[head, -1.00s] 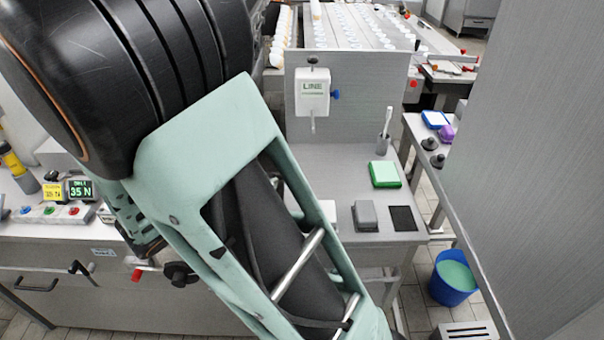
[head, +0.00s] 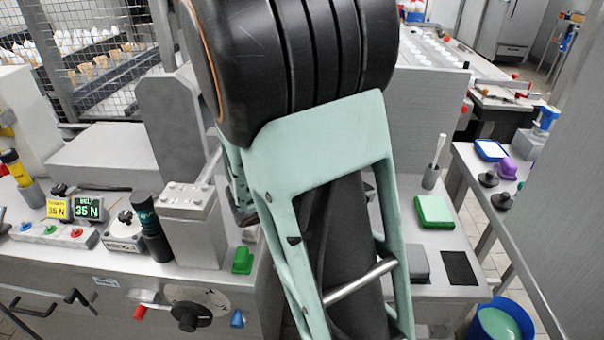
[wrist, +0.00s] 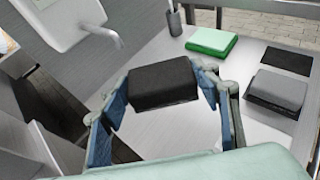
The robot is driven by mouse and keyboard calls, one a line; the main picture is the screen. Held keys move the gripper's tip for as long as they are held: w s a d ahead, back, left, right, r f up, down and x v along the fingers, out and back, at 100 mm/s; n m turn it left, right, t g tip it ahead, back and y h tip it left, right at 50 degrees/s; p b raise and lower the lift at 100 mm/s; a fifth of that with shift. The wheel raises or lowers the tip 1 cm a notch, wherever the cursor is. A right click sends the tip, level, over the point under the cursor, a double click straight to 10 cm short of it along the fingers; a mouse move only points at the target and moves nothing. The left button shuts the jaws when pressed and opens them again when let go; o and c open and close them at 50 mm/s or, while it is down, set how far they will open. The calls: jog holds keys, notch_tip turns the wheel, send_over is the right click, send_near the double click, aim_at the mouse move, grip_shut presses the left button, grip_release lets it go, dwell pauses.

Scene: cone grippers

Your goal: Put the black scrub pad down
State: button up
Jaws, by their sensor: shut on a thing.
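The black scrub pad (wrist: 165,78) is held between the two blue-grey fingers of my gripper (wrist: 163,90) in the wrist view. The pad lies roughly level over the pale tabletop (wrist: 150,50); I cannot tell exactly how high. In the head view my own arm hides both the gripper and the pad. A flat black square (wrist: 287,61) lies on the table to the right of the pad, also seen in the head view (head: 460,268).
A grey block (wrist: 278,90) sits near the black square. A green-topped pad (wrist: 212,41) lies farther back, beside a grey cup with a brush (head: 431,177). A metal spout (wrist: 100,32) juts out at upper left. A blue bucket (head: 497,324) stands on the floor.

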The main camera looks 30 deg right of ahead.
jog(key=w+d+f, duration=0.1)
jog(key=f, duration=0.1)
jog(key=w+d+f+b, duration=0.1)
jog(key=w+f, duration=0.1)
jog(key=w+d+f, duration=0.1)
jog(key=f, duration=0.1)
jog(key=shift+w+d+f+b, duration=0.1)
jog(key=shift+w+b, duration=0.25)
jog(key=shift+b, duration=0.05)
jog(key=shift+f+b, duration=0.45)
jog(key=shift+f, duration=1.05)
jog(key=shift+f, duration=0.25)
jog(key=o, duration=0.9)
jog(key=shift+c, duration=0.2)
jog(key=shift+r, duration=0.1)
